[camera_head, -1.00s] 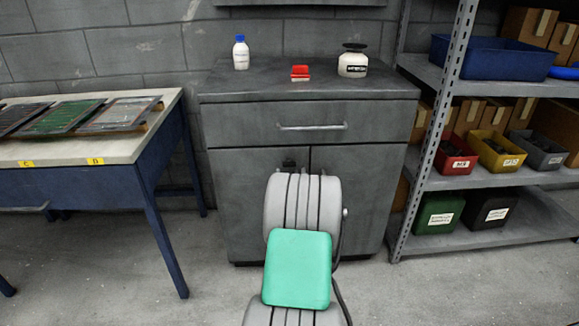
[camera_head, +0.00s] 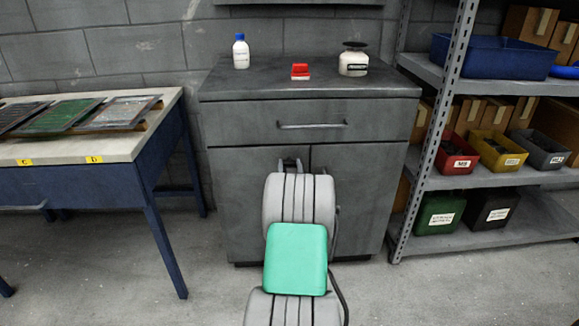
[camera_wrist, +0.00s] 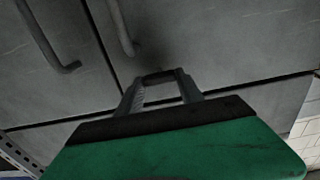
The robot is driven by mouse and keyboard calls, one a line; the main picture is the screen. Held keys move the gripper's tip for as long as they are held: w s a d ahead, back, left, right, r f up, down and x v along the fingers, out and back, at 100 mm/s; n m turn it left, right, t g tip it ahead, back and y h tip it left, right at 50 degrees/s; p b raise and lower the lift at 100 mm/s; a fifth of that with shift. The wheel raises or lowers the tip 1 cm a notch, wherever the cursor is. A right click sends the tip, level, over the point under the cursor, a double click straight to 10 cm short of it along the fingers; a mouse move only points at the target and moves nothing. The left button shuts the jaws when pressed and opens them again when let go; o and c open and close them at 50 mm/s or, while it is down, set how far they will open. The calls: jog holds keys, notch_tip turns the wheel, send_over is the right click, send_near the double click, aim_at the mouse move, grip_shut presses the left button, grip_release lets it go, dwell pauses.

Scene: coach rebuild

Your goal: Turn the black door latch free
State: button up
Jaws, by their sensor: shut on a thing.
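The black door latch is mostly hidden; a dark piece (camera_wrist: 158,75) shows between my fingertips in the wrist view, by the seam of the two grey cabinet doors. My gripper (camera_wrist: 158,79) is shut on this piece, one grey finger on each side. In the head view, my gripper (camera_head: 290,163) shows as two small dark fingers against the upper part of the cabinet doors (camera_head: 357,205), below the drawer. My arm hides much of the door seam there. Both doors look closed.
The drawer handle (camera_head: 312,125) is just above my gripper. Two bar handles, left (camera_wrist: 55,45) and right (camera_wrist: 122,30), show on the doors in the wrist view. A blue-legged workbench (camera_head: 160,230) stands left and a metal shelf (camera_head: 520,222) right. The cabinet top holds bottles.

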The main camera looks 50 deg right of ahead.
jog(key=c, duration=0.6)
jog(key=shift+f+m+b, duration=0.15)
jog(key=shift+m+b, duration=0.25)
jog(key=shift+b, duration=0.15)
jog(key=shift+m, duration=0.4)
jog(key=o, duration=1.4)
jog(key=shift+s+r, duration=0.1)
jog(key=shift+r, duration=0.1)
jog(key=p+v, duration=0.1)
jog(key=v, duration=0.6)
jog(key=shift+s+a, duration=0.25)
